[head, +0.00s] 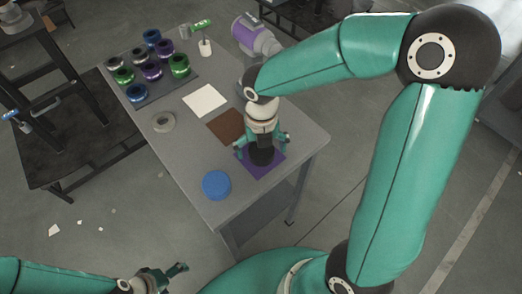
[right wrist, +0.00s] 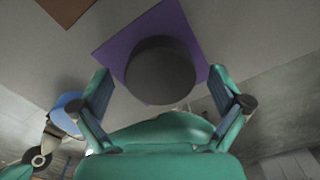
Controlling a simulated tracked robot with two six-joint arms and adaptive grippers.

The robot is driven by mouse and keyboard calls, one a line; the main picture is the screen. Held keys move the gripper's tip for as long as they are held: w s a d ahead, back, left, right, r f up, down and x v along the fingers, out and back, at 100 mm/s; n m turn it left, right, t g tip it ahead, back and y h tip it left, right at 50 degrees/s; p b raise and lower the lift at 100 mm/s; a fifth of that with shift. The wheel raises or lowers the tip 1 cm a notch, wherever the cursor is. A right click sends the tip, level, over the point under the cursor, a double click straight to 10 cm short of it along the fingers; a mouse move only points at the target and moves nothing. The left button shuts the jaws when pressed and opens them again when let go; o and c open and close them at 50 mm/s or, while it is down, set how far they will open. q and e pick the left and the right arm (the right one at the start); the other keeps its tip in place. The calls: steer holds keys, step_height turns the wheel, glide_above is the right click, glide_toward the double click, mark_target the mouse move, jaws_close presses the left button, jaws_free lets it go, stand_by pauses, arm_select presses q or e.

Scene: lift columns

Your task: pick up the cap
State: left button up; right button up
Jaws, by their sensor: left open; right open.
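A dark, round cap (head: 262,154) stands on a purple square mat (head: 253,168) near the right side of the grey table. In the right wrist view the cap (right wrist: 160,70) lies ahead of and between the spread fingers, with the purple mat (right wrist: 190,25) beneath it. My right gripper (head: 262,147) is open above the cap and points down, its fingers on either side; the right wrist view shows the fingers (right wrist: 160,90) apart from it. My left gripper (head: 167,279) is open and empty at the bottom edge, away from the table.
A blue round disc (head: 216,185) lies at the table's near edge. Several coloured spools (head: 153,71) stand at the far left. A purple-grey machine (head: 256,37) stands behind.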

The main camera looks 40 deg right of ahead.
steer(key=c, duration=1.3)
steer(key=shift+r, duration=0.15)
step_height(320, 180, up, 22)
steer(key=p, duration=0.4)
steer(key=shift+f, duration=0.2)
steer(key=shift+d, duration=0.1)
